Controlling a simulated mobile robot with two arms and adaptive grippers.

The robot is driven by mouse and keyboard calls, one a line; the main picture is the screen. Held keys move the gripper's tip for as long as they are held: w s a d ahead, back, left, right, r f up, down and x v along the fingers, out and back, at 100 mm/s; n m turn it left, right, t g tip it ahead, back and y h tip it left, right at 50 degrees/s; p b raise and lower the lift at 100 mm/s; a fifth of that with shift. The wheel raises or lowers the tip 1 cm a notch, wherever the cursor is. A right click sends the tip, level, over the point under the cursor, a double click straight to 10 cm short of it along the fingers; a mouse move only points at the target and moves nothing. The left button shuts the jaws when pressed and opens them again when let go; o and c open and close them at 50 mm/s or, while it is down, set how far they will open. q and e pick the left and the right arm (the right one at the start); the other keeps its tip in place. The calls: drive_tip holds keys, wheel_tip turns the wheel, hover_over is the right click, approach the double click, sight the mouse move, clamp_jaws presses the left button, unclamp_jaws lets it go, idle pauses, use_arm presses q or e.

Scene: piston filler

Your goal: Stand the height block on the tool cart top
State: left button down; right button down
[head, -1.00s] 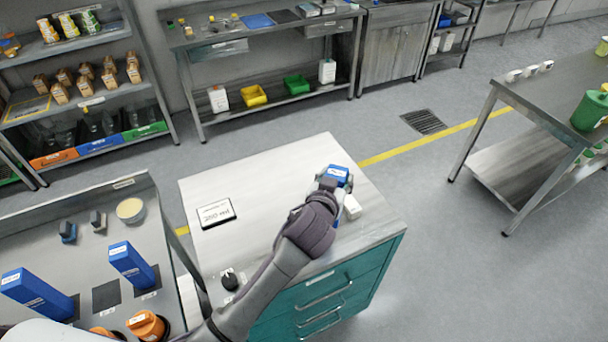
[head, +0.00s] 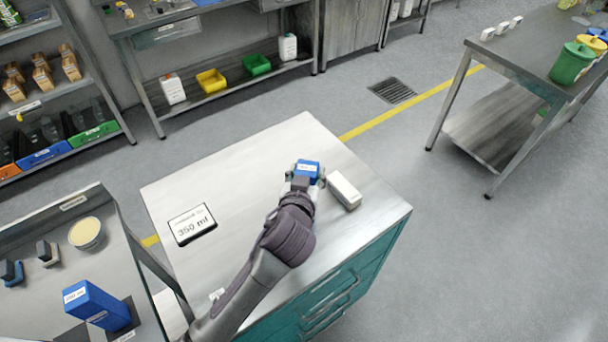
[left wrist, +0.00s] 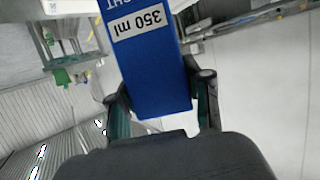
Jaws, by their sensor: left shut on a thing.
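The blue height block (head: 307,167) is held in my left gripper (head: 305,176), over the right part of the tool cart top (head: 250,165). In the left wrist view the block (left wrist: 150,75) shows its blue face with a "350 ml" label, between the two fingers of the gripper (left wrist: 158,98). The gripper is shut on it. The block's lower end is hidden in the head view, so I cannot tell whether it touches the cart top. My right gripper is not in view.
A white block (head: 344,190) lies on the cart top just right of the gripper. A "350 ml" card (head: 192,224) lies at the left. Another blue block (head: 95,304) stands on the bench (head: 50,225) at left. The cart top's far middle is clear.

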use_arm(q)
drive_tip(key=c, duration=0.7)
unclamp_jaws()
drive_tip(key=shift+s, duration=0.2)
drive_tip(key=shift+o, duration=1)
drive_tip(key=shift+s+d+r, duration=0.15)
drive_tip(key=shift+s+d, duration=0.05)
drive_tip(key=b+v, duration=0.2)
drive_tip(key=v, duration=1)
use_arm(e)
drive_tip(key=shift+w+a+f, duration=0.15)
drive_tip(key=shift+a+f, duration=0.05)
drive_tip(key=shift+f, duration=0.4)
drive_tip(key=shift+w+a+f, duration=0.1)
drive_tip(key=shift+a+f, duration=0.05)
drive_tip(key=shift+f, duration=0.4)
use_arm(q)
drive_tip(key=shift+w, duration=0.1)
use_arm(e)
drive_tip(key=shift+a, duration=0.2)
